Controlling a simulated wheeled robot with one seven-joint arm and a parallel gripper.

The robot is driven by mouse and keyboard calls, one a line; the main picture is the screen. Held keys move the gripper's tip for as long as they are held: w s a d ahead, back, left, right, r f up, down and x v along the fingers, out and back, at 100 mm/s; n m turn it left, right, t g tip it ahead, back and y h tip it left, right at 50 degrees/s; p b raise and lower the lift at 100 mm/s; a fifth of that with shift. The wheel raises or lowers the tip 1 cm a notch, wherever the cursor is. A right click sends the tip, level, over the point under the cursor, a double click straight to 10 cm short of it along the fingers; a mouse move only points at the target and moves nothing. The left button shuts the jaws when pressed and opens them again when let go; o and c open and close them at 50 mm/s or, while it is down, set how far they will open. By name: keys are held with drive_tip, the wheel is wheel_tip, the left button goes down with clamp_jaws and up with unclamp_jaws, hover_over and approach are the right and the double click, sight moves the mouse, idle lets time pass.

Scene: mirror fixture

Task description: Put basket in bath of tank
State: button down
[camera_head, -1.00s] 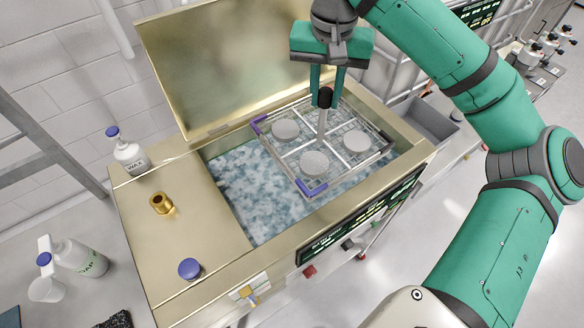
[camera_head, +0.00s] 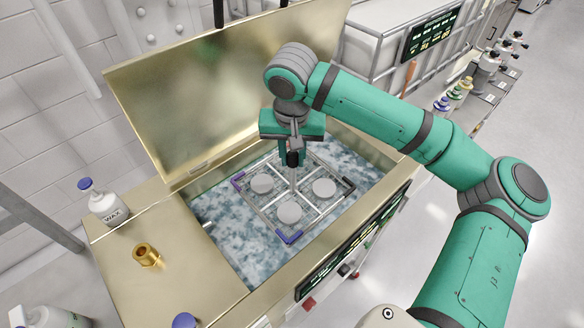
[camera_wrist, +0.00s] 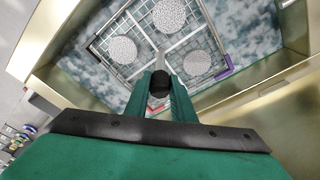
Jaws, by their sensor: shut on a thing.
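The basket (camera_head: 318,209) is a wire frame with purple and black corners, and it carries three round grey discs. It is inside the opening of the brass-coloured tank, at the blue-white rippled surface of the bath (camera_head: 225,232). Whether it rests on anything below cannot be told. My gripper (camera_head: 293,158) is shut on the black knob of the basket's upright handle. In the wrist view the gripper (camera_wrist: 160,86) holds this knob, and the basket (camera_wrist: 128,75) lies beyond it over the bath. The tank (camera_head: 165,285) has its lid (camera_head: 190,85) standing open behind.
A white wax bottle (camera_head: 108,207) and a brass fitting (camera_head: 147,255) stand on the tank's left top. A blue cap (camera_head: 184,321) is at the lower edge. The tank's control panel (camera_head: 350,247) is along its front. Open bath surface lies left of the basket.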

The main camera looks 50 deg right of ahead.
sight(292, 167)
drive_tip(key=shift+w+f, duration=0.1)
drive_tip(key=shift+f, duration=2.35)
drive_tip(key=c, duration=1.5)
unclamp_jaws()
drive_tip(key=shift+r, duration=0.55)
drive_tip(key=r, duration=0.4)
drive_tip(key=a+r, duration=0.1)
drive_tip(key=r, duration=0.3)
drive_tip(key=s+r, duration=0.1)
drive_tip(key=r, duration=0.3)
drive_tip(key=shift+a, duration=0.3)
drive_tip(key=shift+s+d, duration=0.1)
drive_tip(key=shift+f, duration=0.1)
